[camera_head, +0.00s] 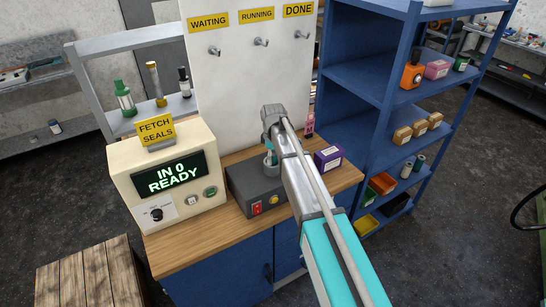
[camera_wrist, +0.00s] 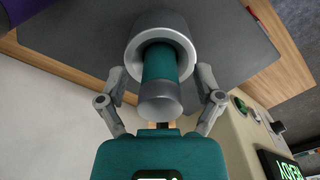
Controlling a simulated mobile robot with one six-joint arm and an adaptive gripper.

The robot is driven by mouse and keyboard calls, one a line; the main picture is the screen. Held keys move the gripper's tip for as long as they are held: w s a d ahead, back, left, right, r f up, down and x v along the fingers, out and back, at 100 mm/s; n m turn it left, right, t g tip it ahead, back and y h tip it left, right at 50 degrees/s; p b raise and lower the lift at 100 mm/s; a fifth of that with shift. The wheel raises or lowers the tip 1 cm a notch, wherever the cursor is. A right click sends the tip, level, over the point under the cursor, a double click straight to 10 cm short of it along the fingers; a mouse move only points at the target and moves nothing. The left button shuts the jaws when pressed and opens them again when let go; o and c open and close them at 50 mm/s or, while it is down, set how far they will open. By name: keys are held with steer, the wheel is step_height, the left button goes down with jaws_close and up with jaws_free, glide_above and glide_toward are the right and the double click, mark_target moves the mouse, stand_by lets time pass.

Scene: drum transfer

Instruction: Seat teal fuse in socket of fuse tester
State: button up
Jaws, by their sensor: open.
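The teal fuse (camera_wrist: 160,63) stands in the round grey socket (camera_wrist: 184,40) of the fuse tester in the wrist view. Its grey end cap points toward my wrist, and its lower end is hidden inside the socket ring. My gripper (camera_wrist: 161,82) is open, with one finger on each side of the fuse and gaps between. In the head view the dark grey fuse tester (camera_head: 243,183) sits on the wooden bench, with a red switch and a yellow button. My gripper (camera_head: 269,155) is over its socket there, and my arm hides part of the tester.
A purple box (camera_head: 328,158) sits to the right on the bench (camera_head: 220,232). A white peg board (camera_head: 250,75) rises behind. A blue shelf (camera_head: 375,110) is at the right.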

steer(key=shift+r, duration=0.1)
step_height(320, 180, up, 12)
steer(key=p, duration=1.2)
steer(key=shift+f, duration=0.2)
stand_by(1.1)
steer(key=s+d+f+m+b, duration=0.7)
steer(key=s+d+f+b, duration=0.2)
steer(key=s+d, duration=0.2)
steer(key=s+d+f+m+b, duration=0.7)
steer(key=s+d+f+b, duration=0.2)
steer(key=s, duration=0.6)
steer(key=shift+d, duration=1.05)
